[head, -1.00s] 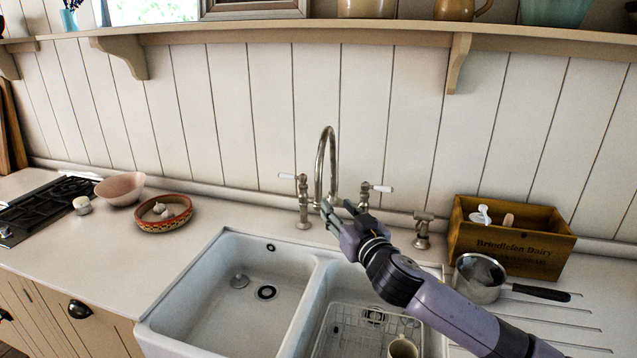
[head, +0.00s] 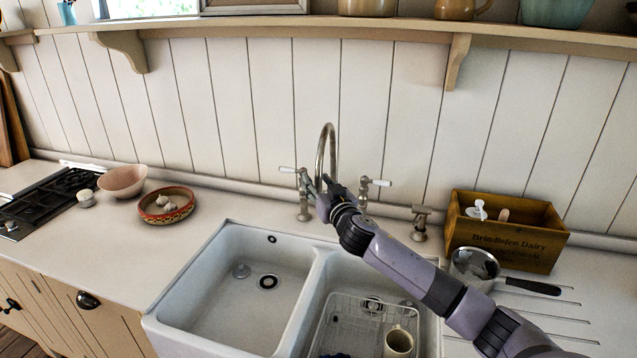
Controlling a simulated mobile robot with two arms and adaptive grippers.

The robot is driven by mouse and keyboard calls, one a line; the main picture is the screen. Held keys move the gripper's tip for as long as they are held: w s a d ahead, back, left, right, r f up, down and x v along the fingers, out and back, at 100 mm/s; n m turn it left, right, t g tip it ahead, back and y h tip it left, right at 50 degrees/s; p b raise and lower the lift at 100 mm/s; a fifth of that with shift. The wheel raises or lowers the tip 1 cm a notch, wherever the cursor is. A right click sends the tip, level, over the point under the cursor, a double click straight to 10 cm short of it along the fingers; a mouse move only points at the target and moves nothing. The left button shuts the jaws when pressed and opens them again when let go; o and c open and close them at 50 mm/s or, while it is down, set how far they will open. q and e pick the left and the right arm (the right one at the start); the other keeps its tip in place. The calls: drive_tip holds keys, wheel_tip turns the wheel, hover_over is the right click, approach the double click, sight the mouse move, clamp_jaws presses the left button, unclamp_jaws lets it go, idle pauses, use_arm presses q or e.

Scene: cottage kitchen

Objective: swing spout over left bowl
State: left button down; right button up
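The tall curved metal spout (head: 327,138) rises behind the double sink, between two white-handled taps. My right gripper (head: 322,192) is at the lower part of the spout, level with the taps. Its fingers are small and partly hidden by the wrist, so I cannot tell whether they are closed on the spout. The left bowl (head: 241,268) of the sink is empty, with a dark drain in its floor. The right bowl (head: 340,283) holds a wire rack (head: 350,322) and a cream mug (head: 398,341). My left gripper is not clearly in view.
A wooden crate (head: 512,250) and a saucepan (head: 474,266) stand on the right drainboard. A small side fitting (head: 421,222) is right of the taps. A patterned dish (head: 167,217), a pink bowl (head: 123,181) and a hob (head: 40,205) are on the left. A shelf (head: 300,30) runs above.

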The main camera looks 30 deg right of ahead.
clamp_jaws()
idle(0.3)
idle(0.5)
